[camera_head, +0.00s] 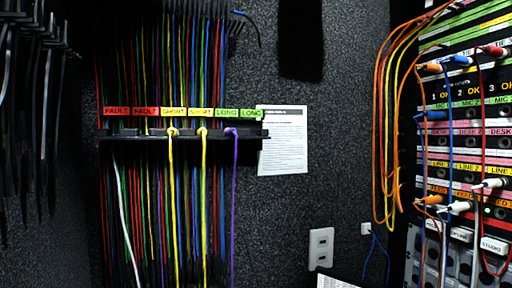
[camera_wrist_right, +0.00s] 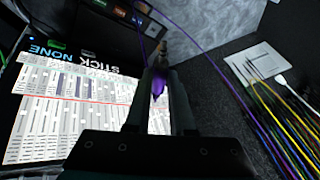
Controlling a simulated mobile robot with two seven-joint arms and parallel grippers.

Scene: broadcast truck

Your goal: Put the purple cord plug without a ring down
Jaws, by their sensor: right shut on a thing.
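My right gripper (camera_wrist_right: 158,92) is shut on a purple plug (camera_wrist_right: 157,84) in the right wrist view. The plug's brass-coloured tip (camera_wrist_right: 162,48) sticks out past the fingertips, away from the wrist. Whether the plug carries a ring is too small and dark to tell. A thin purple cord (camera_wrist_right: 201,38) crosses the upper part of this view. In the head view a purple cord (camera_head: 235,185) hangs from the rack (camera_head: 140,134) under a green LONG label (camera_head: 251,113). Neither gripper shows in the head view.
Yellow cords (camera_head: 171,190) hang under the SHORT labels and a white cord (camera_head: 124,205) at the left. A patch panel (camera_head: 465,140) with plugged cords stands at right. In the wrist view a printed sheet (camera_wrist_right: 60,110) lies at left and several coloured cords (camera_wrist_right: 285,125) at right.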

